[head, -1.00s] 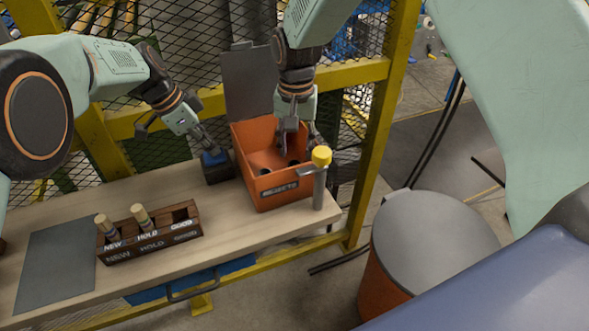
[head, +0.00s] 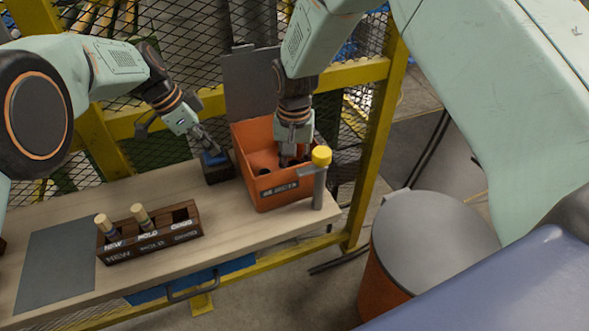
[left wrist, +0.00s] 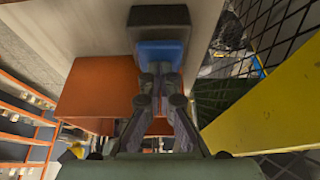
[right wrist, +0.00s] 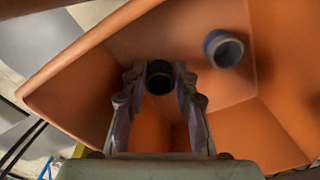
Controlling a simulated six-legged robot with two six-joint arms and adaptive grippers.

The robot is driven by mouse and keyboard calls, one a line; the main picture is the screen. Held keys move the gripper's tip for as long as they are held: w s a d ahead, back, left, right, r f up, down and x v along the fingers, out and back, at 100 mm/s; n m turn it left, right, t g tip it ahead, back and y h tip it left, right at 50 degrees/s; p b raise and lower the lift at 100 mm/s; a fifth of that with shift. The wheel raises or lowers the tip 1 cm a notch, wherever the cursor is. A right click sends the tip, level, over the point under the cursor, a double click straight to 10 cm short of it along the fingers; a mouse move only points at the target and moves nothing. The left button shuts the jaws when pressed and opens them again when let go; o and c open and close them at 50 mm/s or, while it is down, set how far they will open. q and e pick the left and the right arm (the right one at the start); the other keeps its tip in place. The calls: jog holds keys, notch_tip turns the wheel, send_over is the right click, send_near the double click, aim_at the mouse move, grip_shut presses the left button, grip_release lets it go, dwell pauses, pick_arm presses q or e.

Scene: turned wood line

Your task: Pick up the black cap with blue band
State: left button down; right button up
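An orange bin (head: 266,192) stands at the right end of the bench with dark caps inside. In the right wrist view, one dark round cap (right wrist: 159,77) is between the fingertips of my right gripper (right wrist: 157,82). A second dark cap with a bluish band and greyish rim (right wrist: 223,48) lies to the right. I cannot make out a band's colour on the cap between the fingers. The right fingers are apart, with gaps beside that cap. My left gripper (left wrist: 160,83) is at a blue-topped dark block (left wrist: 160,52), its fingertips close together; I cannot tell whether they touch it.
A wooden rack (head: 150,245) with two pegs is on the bench at the left, beside a grey mat (head: 55,262). A yellow-topped post (head: 320,175) stands at the bin's right corner. A yellow frame and mesh are behind. A grey-lidded drum (head: 430,240) stands at the right.

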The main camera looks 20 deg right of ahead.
notch_tip(320, 180, up, 18)
dwell(0.6)
dwell(0.4)
jog(key=shift+s, duration=8.05)
